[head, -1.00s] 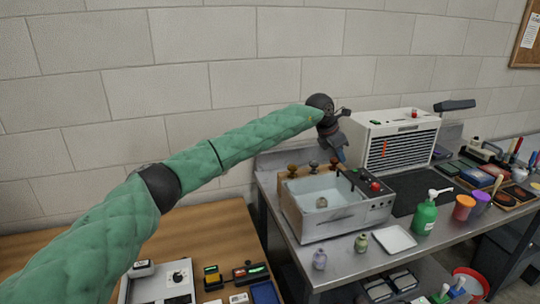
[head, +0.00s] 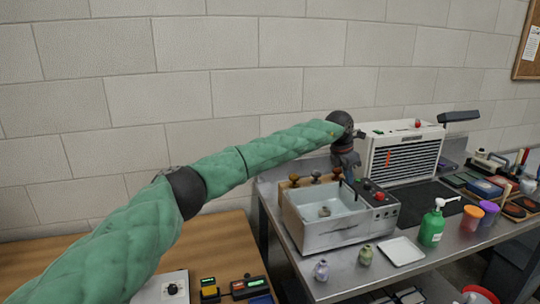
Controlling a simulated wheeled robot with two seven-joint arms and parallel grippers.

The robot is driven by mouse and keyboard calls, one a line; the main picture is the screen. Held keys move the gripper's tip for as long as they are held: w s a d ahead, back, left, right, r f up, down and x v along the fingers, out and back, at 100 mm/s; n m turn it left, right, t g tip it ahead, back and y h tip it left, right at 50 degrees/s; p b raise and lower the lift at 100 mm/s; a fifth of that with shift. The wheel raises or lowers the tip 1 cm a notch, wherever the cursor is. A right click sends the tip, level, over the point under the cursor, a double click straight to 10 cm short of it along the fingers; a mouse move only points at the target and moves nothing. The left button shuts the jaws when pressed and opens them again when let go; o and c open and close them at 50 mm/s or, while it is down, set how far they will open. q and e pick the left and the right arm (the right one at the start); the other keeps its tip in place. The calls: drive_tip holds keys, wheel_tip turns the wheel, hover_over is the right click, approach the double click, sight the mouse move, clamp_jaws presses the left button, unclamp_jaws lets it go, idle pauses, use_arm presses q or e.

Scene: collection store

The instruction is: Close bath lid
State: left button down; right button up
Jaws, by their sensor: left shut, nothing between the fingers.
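The bath (head: 330,236) is a metal box with an open, water-filled basin and a control panel with a red knob at its right. A small vessel (head: 324,212) sits in the basin. I cannot clearly make out a lid; a tan strip with several brown knobs (head: 316,177) stands along the bath's back edge. My left gripper (head: 350,180) is shut and empty, pointing down at the back right of the bath, by a dark upright bar. I cannot tell whether it touches anything. My right gripper is not in view.
A white louvred unit (head: 405,152) stands close behind and right of the bath. A block wall is behind.

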use_arm(q)
drive_tip(key=shift+s+d+f, duration=0.1)
drive_tip(key=shift+s+f, duration=0.05)
drive_tip(key=shift+f, duration=0.2)
